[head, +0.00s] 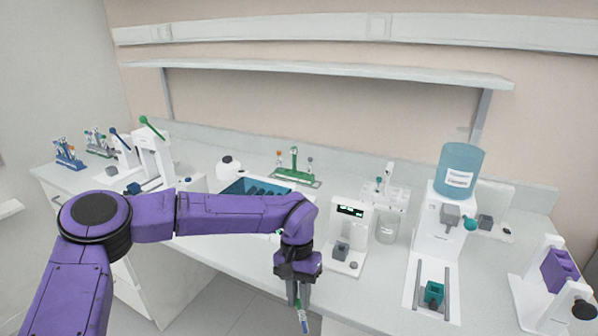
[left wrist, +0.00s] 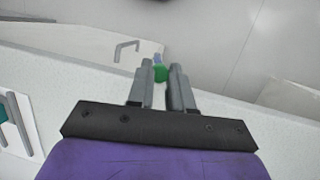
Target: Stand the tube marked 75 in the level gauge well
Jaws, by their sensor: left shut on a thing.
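My left gripper (head: 298,303) hangs pointing down in front of the counter's front edge. It is shut on a small tube (head: 303,321) with green and blue parts and a pale label; its number cannot be read. In the left wrist view the tube's green part (left wrist: 160,74) sits between the fingertips. A white instrument (head: 348,228) with a dark, green-lit display stands just right of and beyond the gripper. A small grey block (head: 341,250) is on its front; I cannot tell for certain that this is the level gauge well. My right gripper is not in view.
A dark blue tray (head: 257,188) lies partly behind my left arm. A green rack (head: 294,166) stands behind it. A white dispenser with a blue bottle (head: 459,172) stands right, and a purple block (head: 559,271) in a white holder far right. Open floor lies before the counter.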

